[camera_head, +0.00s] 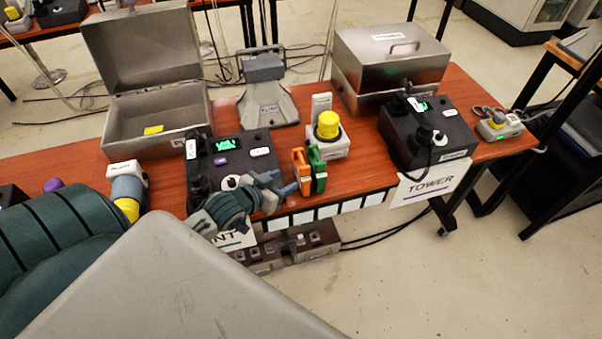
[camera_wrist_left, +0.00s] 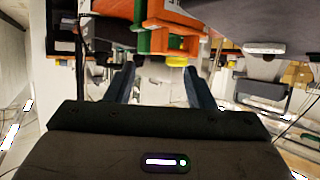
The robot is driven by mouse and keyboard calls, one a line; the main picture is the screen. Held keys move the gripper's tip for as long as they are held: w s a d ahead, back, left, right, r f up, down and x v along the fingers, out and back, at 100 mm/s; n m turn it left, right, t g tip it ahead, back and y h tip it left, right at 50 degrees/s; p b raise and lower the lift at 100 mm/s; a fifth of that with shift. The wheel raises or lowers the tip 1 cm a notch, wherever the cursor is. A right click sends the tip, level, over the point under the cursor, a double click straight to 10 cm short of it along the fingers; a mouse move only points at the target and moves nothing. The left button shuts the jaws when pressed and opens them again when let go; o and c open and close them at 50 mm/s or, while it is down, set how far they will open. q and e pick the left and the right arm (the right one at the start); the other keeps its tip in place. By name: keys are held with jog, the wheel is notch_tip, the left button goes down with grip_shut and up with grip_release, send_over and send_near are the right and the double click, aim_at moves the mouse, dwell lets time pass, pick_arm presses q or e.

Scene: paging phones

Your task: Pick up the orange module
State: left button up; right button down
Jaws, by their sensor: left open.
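The orange module (camera_head: 300,171) stands upright near the front edge of the table, just left of a green module (camera_head: 318,167). My left gripper (camera_head: 283,187) is open and empty just left of the orange module, at the table's front edge. In the left wrist view the orange module (camera_wrist_left: 178,38) is beyond the open fingers (camera_wrist_left: 159,70), toward the right finger. The green module (camera_wrist_left: 143,38) shows beside it, partly hidden by orange. I cannot tell whether a finger touches the orange module. My right gripper is not in view.
A black console (camera_head: 230,165) is close behind the left gripper. A yellow-domed button (camera_head: 327,125) stands behind the modules. An open metal box (camera_head: 150,112), a closed metal box (camera_head: 390,60) and another black console (camera_head: 428,135) stand around. Bare tabletop (camera_head: 357,165) lies right of the modules.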

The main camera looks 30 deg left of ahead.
aim_at(301, 171)
pick_arm(q)
jog(key=x, duration=0.3)
jog(key=p+x, duration=0.1)
jog(key=x, duration=0.7)
jog(key=shift+w+a+f+p, duration=0.1)
jog(key=shift+a+f+p, duration=0.05)
jog(key=shift+a+p, duration=0.25)
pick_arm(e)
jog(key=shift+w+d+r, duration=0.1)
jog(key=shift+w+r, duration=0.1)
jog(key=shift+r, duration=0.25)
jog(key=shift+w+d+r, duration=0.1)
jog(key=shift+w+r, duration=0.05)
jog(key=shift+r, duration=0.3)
pick_arm(q)
jog(key=shift+c, duration=0.4)
jog(key=c, duration=0.4)
grip_shut()
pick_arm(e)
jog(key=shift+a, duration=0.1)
